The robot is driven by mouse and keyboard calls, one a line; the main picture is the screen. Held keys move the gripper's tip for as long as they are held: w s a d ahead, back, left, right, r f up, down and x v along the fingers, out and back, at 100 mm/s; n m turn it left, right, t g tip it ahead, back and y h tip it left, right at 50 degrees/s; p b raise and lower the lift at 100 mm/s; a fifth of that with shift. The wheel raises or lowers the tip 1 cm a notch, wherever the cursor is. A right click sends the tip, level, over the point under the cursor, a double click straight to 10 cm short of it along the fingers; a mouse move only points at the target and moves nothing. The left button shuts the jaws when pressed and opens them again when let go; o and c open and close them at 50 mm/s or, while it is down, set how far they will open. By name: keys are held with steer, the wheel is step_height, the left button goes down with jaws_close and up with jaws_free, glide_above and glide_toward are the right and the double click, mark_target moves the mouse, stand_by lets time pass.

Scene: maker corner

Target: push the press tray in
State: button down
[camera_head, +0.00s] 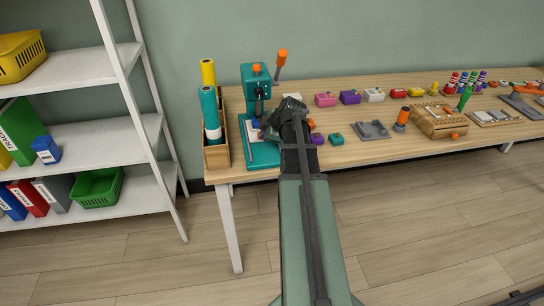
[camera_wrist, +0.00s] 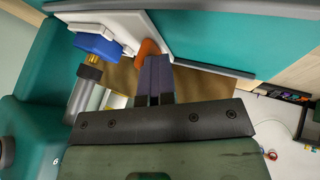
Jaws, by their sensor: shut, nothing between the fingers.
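The teal press (camera_head: 256,90) stands at the left end of the wooden table, with an orange-knobbed lever at its top. Its pale tray (camera_head: 249,122) shows at the base, partly hidden behind my arm. In the wrist view the tray (camera_wrist: 118,22) is white, with a blue piece (camera_wrist: 97,45) on it and an orange knob (camera_wrist: 148,47) at its edge. My gripper (camera_wrist: 157,62) is shut and empty, with its fingertips right beside the orange knob. I cannot tell whether they touch it. In the head view the fingertips are hidden behind my wrist.
A wooden box (camera_head: 216,152) with yellow and teal rolls stands close left of the press. Small purple and teal blocks and a grey tray (camera_head: 373,130) lie to the right. A white shelf (camera_head: 90,140) stands at the left. The table's front edge runs below the press.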

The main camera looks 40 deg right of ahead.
steer(key=shift+w+d, duration=0.15)
steer(key=shift+w, duration=0.05)
steer(key=shift+s, duration=0.1)
steer(key=s+a, duration=0.1)
steer(key=s+p, duration=0.1)
steer(key=s, duration=0.1)
steer(key=s+a+r, duration=0.1)
steer(key=shift+s+a+r, duration=0.1)
steer(key=shift+s+a, duration=0.1)
steer(key=shift+a, duration=0.1)
steer(key=p+v, duration=0.7)
steer(key=v, duration=0.1)
steer(key=shift+s+d+r, duration=0.2)
